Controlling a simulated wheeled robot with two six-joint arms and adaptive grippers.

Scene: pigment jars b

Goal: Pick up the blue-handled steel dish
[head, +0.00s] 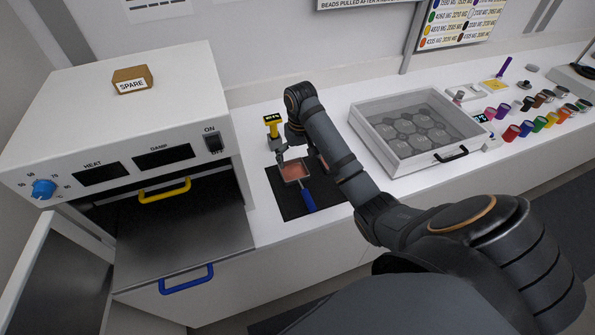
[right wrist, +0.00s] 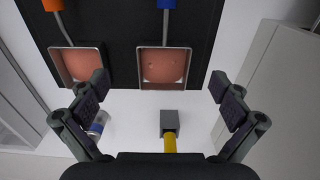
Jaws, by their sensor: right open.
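The blue-handled steel dish (head: 295,172) lies on a black mat (head: 285,203), its blue handle pointing to the front. It holds a salmon-coloured filling. My right gripper (head: 302,161) is over the far end of the dish, open and empty. In the right wrist view its fingertips (right wrist: 159,84) are spread to either side, with the dish between and beyond them. I cannot tell the exact height gap. My left gripper is not in view.
An orange-handled dish (right wrist: 75,65) lies beside it; my arm hides it in the head view. A yellow tool (head: 272,124) stands behind the mat. An oven (head: 120,130) with an open drawer is at left; a glass-topped box (head: 405,135) and several pigment jars are at right.

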